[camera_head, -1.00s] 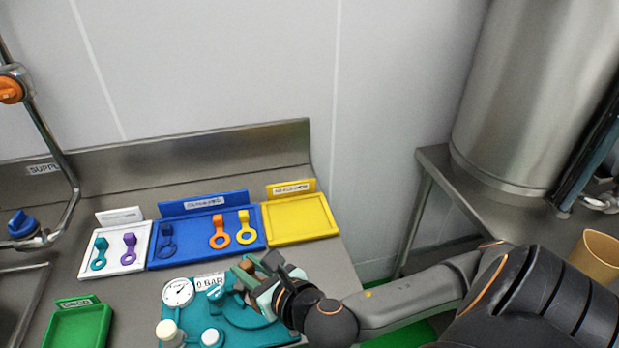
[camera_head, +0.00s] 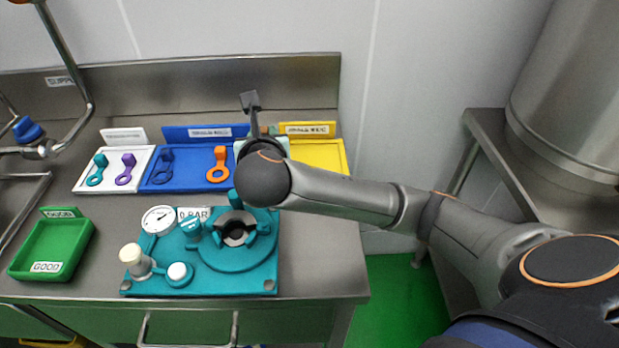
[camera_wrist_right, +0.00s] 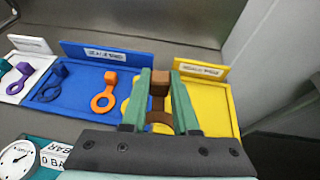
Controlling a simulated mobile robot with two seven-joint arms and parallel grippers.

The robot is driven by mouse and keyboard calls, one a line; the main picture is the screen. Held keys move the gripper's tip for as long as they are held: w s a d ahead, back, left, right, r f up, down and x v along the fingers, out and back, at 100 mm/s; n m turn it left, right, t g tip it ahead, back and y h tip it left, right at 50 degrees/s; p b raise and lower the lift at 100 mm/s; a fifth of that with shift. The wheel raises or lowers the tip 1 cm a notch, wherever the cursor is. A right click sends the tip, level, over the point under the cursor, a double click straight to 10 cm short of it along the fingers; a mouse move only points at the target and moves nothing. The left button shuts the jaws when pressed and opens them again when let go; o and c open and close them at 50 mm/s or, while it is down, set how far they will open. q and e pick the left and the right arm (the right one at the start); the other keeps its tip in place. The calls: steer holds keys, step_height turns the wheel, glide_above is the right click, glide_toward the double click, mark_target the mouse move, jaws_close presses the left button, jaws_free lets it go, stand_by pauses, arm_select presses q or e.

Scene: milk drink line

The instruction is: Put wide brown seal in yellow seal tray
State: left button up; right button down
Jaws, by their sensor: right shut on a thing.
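My right gripper (camera_wrist_right: 160,110) is shut on the wide brown seal (camera_wrist_right: 160,86), with its green fingers on both sides of the seal's tab. Part of the brown ring shows low between the fingers. In the head view my right wrist hides most of the gripper and the seal. In the wrist view the gripper hangs over the left part of the yellow seal tray (camera_wrist_right: 213,108), near its border with the blue tray (camera_wrist_right: 82,84). The yellow tray (camera_head: 322,152) is partly behind my arm in the head view. My left gripper is out of view.
The blue tray holds a dark blue seal (camera_head: 164,168) and an orange seal (camera_head: 218,165). A white tray (camera_head: 84,183) holds teal and purple seals. A teal gauge fixture (camera_head: 210,276) stands in front, and a green tray (camera_head: 22,262) at left. Upright signs stand behind the trays.

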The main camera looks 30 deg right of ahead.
step_height(320, 180, up, 2)
steer(key=w+a+m+h+b, duration=0.1)
steer(key=w+a+b, duration=0.1)
steer(key=b, duration=0.4)
glide_above(308, 152)
steer(key=a, duration=0.1)
steer(key=shift+g+h, duration=0.3)
steer(key=shift+g, duration=0.1)
steer(key=f, duration=0.7)
steer(key=shift+a+f, duration=0.2)
steer(key=shift+f, duration=0.15)
steer(key=shift+d+f, duration=0.35)
steer(key=shift+d+f+b, duration=0.2)
steer(key=shift+f+b, duration=0.05)
steer(key=shift+b, duration=0.1)
steer(key=f+b, duration=0.1)
steer(key=f, duration=0.2)
steer(key=shift+d+f+b, duration=0.2)
steer(key=shift+f+b, duration=0.05)
steer(key=shift+b, duration=0.1)
steer(key=shift+w, duration=0.1)
